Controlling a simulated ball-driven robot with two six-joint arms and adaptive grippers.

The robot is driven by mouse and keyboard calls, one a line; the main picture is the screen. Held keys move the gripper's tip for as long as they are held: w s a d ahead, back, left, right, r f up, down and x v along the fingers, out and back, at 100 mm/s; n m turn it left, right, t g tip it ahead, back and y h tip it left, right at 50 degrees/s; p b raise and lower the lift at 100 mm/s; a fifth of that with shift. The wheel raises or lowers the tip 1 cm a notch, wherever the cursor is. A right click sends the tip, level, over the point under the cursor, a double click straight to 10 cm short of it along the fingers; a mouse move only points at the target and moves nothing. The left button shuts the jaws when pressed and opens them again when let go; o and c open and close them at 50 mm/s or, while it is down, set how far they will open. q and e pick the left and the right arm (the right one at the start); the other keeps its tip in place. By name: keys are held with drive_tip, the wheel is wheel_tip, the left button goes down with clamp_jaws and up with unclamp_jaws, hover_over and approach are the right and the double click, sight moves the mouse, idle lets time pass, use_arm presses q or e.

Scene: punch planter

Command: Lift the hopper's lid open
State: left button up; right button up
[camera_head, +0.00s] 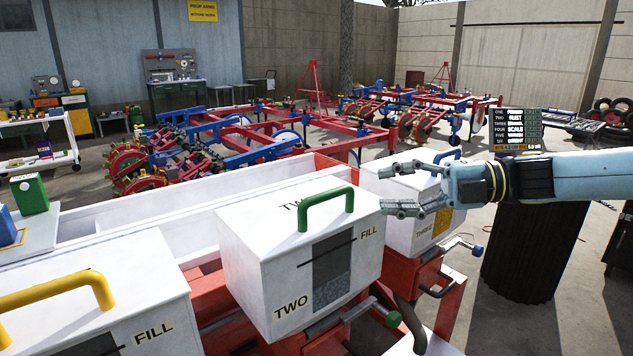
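White box hopper TWO (280,275) stands in the middle, its flat top shut, with a green arched handle (327,206) on it. A dark window and the word FILL are on its front. Hopper THREE (425,228), white with a blue handle (447,155), stands behind to the right, partly covered by my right gripper. A third white hopper (100,315) with a yellow handle (57,291) is cut off at the left. My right gripper (391,188) is open and empty, fingers spread, pointing left, right of the green handle. My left gripper is out of view.
A red frame (447,312) carries the hoppers, with levers and a green knob (393,319) below hopper TWO. A long white trough (130,212) runs behind. A dark ribbed drum (525,255) stands under my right arm. A sign board (515,128) stands behind it.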

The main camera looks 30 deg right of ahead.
sight(337, 195)
drive_tip(key=b+x, duration=0.6)
drive_tip(key=x, duration=0.2)
drive_tip(key=shift+w+a+f+b, duration=0.1)
drive_tip(key=shift+w+f+b, duration=0.15)
drive_tip(key=shift+b, duration=0.1)
drive_tip(key=shift+x, duration=0.9)
drive_tip(key=shift+a+r, duration=0.1)
clamp_jaws()
